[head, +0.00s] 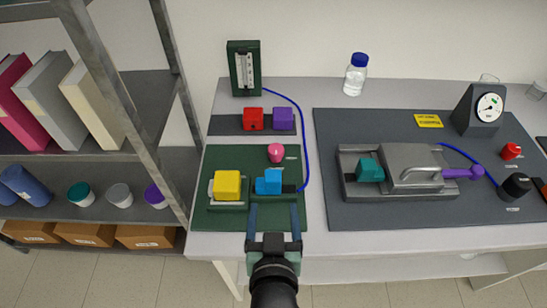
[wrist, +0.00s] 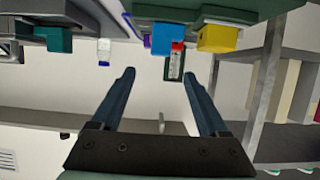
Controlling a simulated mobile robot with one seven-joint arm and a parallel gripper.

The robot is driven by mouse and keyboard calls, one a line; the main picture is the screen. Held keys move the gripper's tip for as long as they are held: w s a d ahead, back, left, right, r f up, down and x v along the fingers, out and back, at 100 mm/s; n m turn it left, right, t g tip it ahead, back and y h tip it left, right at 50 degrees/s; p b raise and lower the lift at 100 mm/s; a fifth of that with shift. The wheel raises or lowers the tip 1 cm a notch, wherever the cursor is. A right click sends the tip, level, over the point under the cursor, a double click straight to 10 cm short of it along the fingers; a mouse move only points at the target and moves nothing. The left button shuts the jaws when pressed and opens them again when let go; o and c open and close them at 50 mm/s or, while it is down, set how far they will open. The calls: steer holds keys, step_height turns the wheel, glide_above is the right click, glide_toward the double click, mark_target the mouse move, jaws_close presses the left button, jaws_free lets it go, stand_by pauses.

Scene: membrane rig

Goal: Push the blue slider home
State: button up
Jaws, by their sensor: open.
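The blue slider (head: 268,183) is a blue block on the green board (head: 222,222) at the front left of the bench, with a dark piece by its right side. A yellow block (head: 227,185) sits on a grey base just left of it, with a narrow gap between. My gripper (head: 275,207) is open and empty, its two fingers pointing toward the slider from the near side. No contact shows. In the wrist view the slider (wrist: 162,38) and yellow block (wrist: 220,38) appear beyond my fingertips (wrist: 172,70).
A pink knob (head: 276,152) stands behind the slider. A blue tube (head: 304,150) runs down its right side from the green gauge (head: 244,68). Red (head: 253,118) and purple (head: 284,118) blocks lie behind. A grey fixture (head: 415,165) is at right, a metal shelf (head: 135,95) at left.

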mark_target(273, 182)
steer(key=p+x, duration=0.1)
steer(key=x, duration=1.2)
steer(key=shift+s+p, duration=0.1)
steer(key=shift+p, duration=0.3)
jaws_close()
stand_by(1.0)
